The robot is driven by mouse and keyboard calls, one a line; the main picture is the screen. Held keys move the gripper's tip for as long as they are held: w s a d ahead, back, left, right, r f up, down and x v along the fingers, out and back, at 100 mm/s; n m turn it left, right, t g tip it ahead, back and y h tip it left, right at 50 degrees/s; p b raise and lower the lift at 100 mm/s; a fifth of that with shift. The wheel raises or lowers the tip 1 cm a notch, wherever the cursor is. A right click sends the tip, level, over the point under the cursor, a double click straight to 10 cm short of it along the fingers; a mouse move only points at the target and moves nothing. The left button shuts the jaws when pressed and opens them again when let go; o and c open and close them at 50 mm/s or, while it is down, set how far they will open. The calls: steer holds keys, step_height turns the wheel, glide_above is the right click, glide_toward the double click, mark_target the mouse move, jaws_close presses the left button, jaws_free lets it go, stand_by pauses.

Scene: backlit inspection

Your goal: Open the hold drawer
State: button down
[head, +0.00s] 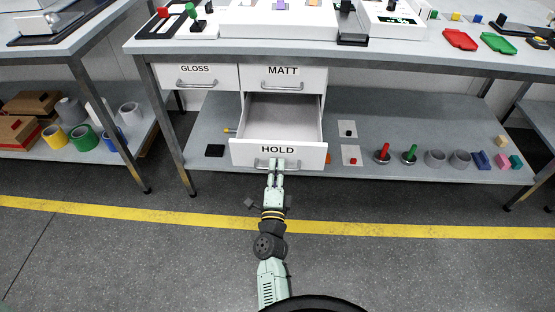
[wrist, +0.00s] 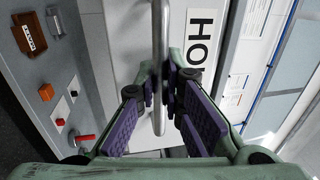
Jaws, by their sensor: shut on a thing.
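The hold drawer (head: 314,153) is pulled well out below the MATT drawer, with its white front marked HOLD. The inside that shows is empty. Its grey bar handle (head: 262,163) is on the front below the label. My gripper (head: 276,165) is at the handle and shut on it. In the wrist view the handle (wrist: 160,40) runs up between the purple-padded fingers of my gripper (wrist: 166,95). The drawer front (wrist: 125,45) with part of its label shows behind them.
The GLOSS drawer (head: 195,85) and MATT drawer (head: 283,85) are shut. The lower shelf (head: 400,110) holds red and green handled tools, grey rings and coloured blocks to the right. The floor (head: 130,250) around my arm is clear, with a yellow line (head: 400,230) across it.

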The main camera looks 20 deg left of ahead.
steer(key=shift+s+d, duration=0.15)
steer(key=shift+s, duration=0.45)
steer(key=c, duration=2)
jaws_free()
steer(key=shift+s, duration=0.1)
